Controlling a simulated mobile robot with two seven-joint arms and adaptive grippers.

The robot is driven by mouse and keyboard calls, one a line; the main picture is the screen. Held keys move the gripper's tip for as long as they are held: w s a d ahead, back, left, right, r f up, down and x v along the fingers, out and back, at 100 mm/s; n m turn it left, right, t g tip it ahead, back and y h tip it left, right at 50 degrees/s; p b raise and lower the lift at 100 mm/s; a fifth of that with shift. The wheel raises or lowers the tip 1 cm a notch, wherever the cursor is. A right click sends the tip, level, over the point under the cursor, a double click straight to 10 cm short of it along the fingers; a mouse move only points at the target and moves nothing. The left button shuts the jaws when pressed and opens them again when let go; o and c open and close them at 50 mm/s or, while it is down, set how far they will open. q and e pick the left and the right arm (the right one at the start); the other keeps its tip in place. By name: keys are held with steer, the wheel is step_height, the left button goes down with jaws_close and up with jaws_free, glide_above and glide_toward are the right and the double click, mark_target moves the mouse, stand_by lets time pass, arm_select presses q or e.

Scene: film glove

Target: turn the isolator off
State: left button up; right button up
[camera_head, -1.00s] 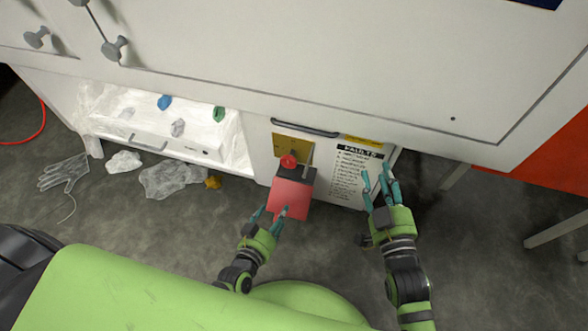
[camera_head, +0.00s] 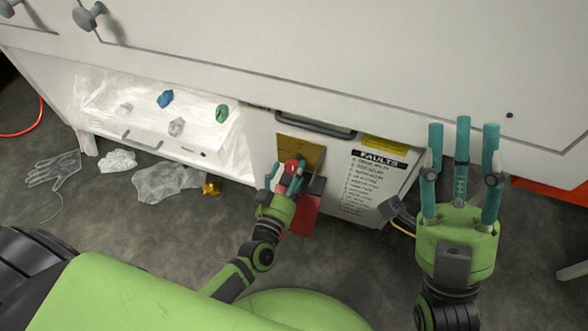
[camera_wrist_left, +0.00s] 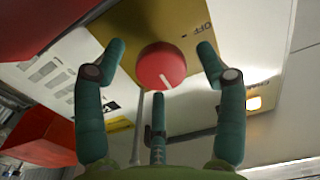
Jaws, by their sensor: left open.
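The isolator is a round red knob (camera_wrist_left: 161,67) with a pale pointer line, on a yellow plate (camera_wrist_left: 183,22) marked "OFF". In the head view the yellow plate (camera_head: 299,153) is on the white cabinet front, and the red knob (camera_head: 291,166) is partly hidden by my left fingers. My left gripper (camera_wrist_left: 160,75) is open, with its teal fingers spread on either side of the knob and one below; I cannot tell whether any finger touches it. In the head view my left gripper (camera_head: 286,178) is at the plate. My right gripper (camera_head: 461,160) is open and empty, fingers upward, right of the cabinet.
A red box (camera_head: 302,215) hangs below the plate, behind my left gripper. A "FAULTS" label (camera_head: 372,182) is to its right, and a dark handle (camera_head: 316,126) is above. A glove (camera_head: 54,169) and plastic scraps (camera_head: 168,183) lie on the floor at left.

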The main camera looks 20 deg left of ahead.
arm_select(q)
steer(key=shift+w, duration=1)
steer(key=c, duration=1.2)
steer(key=shift+o, duration=0.2)
